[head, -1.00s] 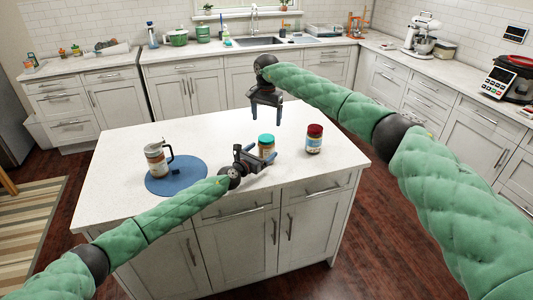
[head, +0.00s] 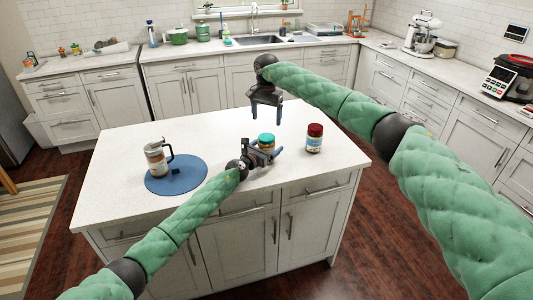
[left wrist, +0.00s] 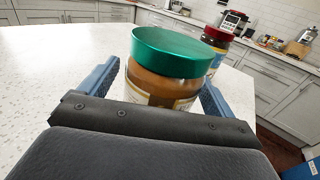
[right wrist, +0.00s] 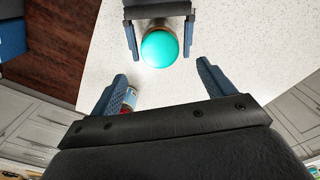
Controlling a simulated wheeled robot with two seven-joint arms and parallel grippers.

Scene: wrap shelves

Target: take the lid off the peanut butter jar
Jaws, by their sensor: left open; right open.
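The peanut butter jar stands upright on the island, brown inside with a pale label (left wrist: 150,98). Its teal lid (head: 266,138) is on top; it also shows from the side in the left wrist view (left wrist: 172,52) and from above in the right wrist view (right wrist: 159,49). My left gripper (head: 268,154) is open, with its blue fingers on either side of the jar's body below the lid. Its palm hides the jar's base, and I cannot tell whether the fingers touch. My right gripper (head: 266,110) is open and empty above the island, behind the jar, fingers pointing down.
A red-lidded jar (head: 314,138) stands close to the right of the peanut butter jar. A mug-like container (head: 155,158) with a handle stands on a blue round mat (head: 190,183) at the left.

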